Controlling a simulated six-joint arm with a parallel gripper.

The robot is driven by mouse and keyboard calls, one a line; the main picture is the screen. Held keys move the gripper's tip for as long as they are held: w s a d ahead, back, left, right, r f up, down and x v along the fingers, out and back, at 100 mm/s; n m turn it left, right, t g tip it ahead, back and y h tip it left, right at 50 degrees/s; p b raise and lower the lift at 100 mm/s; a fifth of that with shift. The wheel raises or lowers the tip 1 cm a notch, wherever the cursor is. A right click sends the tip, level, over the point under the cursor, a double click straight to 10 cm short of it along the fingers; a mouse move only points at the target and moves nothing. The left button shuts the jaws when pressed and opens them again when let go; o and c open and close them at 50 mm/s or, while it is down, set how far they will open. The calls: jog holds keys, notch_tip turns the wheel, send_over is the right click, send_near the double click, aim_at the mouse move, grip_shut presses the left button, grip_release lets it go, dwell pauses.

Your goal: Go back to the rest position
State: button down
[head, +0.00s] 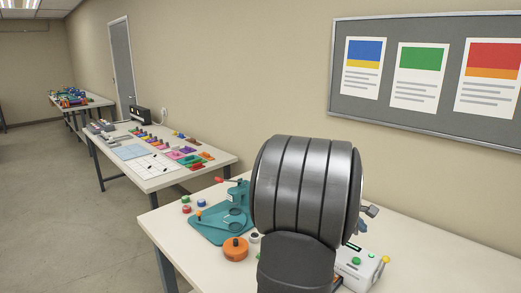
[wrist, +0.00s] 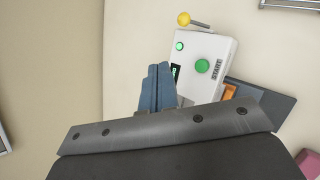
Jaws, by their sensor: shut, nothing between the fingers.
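My gripper (wrist: 158,85) shows in the wrist view as two blue-grey fingers pressed together, with nothing between them. It is above the table, beside a white control box (wrist: 208,62) with green buttons and a yellow-knobbed lever. In the head view my arm's large grey joint fills the middle and hides most of my gripper. The white box also shows in the head view (head: 365,268), at the lower right of my arm and partly hidden by it.
The near white table (head: 440,262) holds a teal fixture (head: 205,228) and an orange round piece (head: 236,250) left of my arm. The table's right part is clear. A second table (head: 150,184) with colourful items stands further left. A notice board (head: 430,120) hangs on the wall.

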jog(key=s+a+r+m+g+y, duration=0.1)
jog(key=a+r+m+g+y, duration=0.1)
jog(key=a+r+m+y, duration=0.3)
notch_tip(320, 180, down, 8)
jog(key=s+d, duration=0.2)
jog(key=shift+s+d, duration=0.25)
jog(key=shift+d, duration=0.1)
dwell(1.1)
jog(key=c, duration=2.1)
grip_release()
dwell(1.8)
